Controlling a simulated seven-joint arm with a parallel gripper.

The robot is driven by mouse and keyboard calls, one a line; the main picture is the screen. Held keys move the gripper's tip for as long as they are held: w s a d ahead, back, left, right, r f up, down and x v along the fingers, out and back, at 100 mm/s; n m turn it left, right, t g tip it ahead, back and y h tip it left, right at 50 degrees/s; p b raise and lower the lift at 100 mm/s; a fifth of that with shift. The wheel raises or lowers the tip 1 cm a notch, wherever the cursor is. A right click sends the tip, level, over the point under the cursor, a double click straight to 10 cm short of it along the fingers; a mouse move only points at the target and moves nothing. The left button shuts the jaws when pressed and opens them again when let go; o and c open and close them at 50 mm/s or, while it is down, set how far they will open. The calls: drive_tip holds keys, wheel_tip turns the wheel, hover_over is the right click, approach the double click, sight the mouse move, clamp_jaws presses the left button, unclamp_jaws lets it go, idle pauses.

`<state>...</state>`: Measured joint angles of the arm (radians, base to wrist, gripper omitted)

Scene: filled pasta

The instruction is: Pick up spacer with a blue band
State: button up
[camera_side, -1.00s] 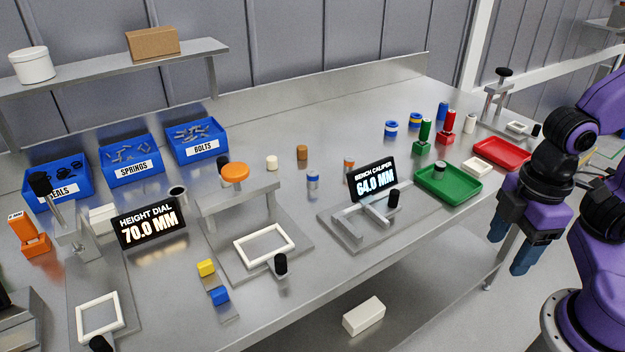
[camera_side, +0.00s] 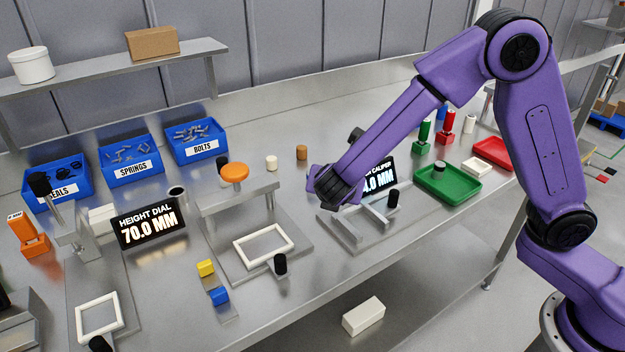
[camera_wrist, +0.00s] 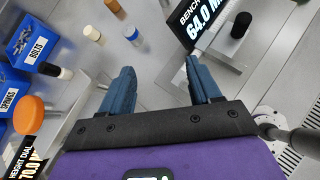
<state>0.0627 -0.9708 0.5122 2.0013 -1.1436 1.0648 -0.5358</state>
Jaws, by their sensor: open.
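A pale spacer with a blue band (camera_wrist: 131,34) stands upright on the bench in the wrist view. It lies ahead of my gripper (camera_wrist: 158,66), a little left of the gap between the fingers. The gripper's blue fingers are apart with nothing between them, and the spacer is not touching them. In the side view my arm reaches over the bench, and its wrist hides the fingers and this spacer.
The bench caliper display (camera_wrist: 205,22) stands close on the right. A press with an orange knob (camera_side: 234,172) is to the left.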

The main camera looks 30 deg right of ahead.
drive_tip(key=w+a+f+n+t, duration=0.2)
drive_tip(key=w+a+n, duration=0.1)
drive_tip(key=w, duration=0.2)
drive_tip(key=x, duration=1.1)
drive_tip(key=shift+w+d, duration=0.1)
drive_tip(key=shift+d, duration=0.1)
drive_tip(key=shift+d+x, duration=0.2)
drive_tip(key=shift+x, duration=2.6)
drive_tip(key=shift+r, duration=0.1)
drive_tip(key=shift+c, duration=0.4)
drive_tip(key=c, duration=1)
